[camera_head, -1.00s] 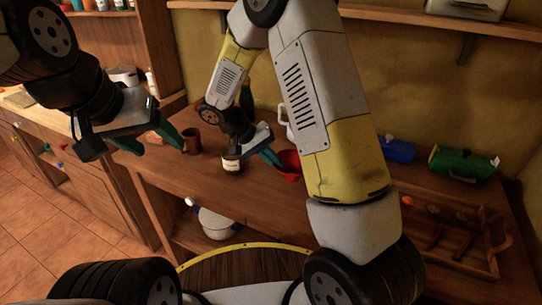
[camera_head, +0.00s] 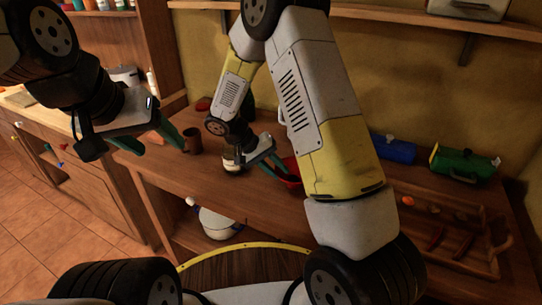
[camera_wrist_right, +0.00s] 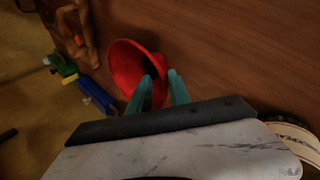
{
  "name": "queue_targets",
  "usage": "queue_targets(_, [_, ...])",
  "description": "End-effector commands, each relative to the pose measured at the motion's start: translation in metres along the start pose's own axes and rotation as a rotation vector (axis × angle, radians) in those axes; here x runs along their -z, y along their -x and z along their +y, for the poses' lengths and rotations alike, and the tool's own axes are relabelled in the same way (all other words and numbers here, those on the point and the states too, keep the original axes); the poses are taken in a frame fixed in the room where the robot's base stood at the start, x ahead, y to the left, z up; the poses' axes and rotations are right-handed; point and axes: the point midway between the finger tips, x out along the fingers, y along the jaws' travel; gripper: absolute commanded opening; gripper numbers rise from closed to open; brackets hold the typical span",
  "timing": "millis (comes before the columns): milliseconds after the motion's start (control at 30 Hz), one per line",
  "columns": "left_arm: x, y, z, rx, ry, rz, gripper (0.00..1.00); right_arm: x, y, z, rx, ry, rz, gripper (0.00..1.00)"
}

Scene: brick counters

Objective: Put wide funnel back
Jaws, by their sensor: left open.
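The red wide funnel (camera_head: 291,174) is on the wooden counter, partly hidden behind my right arm. In the right wrist view the funnel (camera_wrist_right: 128,62) shows its wide mouth, with a dark area inside. My right gripper (camera_head: 272,163) is at the funnel's left side. My left gripper (camera_head: 152,139) is open and empty over the counter's left end.
A labelled jar (camera_head: 232,161) stands beside my right gripper. A brown mug (camera_head: 192,141) is further left.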

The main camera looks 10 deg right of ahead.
Motion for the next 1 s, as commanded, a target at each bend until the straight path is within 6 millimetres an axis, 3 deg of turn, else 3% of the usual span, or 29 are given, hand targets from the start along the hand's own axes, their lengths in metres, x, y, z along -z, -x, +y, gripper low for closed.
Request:
queue_targets(367, [0.000, 0.000, 0.000, 0.000, 0.000, 0.000, 0.62, 0.001, 0.009, 0.002, 0.001, -0.001, 0.003, 0.23])
queue_targets(800, [0.000, 0.000, 0.000, 0.000, 0.000, 0.000, 0.62, 0.001, 0.097, 0.002, 0.003, -0.001, 0.003, 0.23])
queue_targets(1000, [0.000, 0.000, 0.000, 0.000, 0.000, 0.000, 0.62, 0.000, 0.119, 0.002, 0.001, -0.001, 0.001, 0.23])
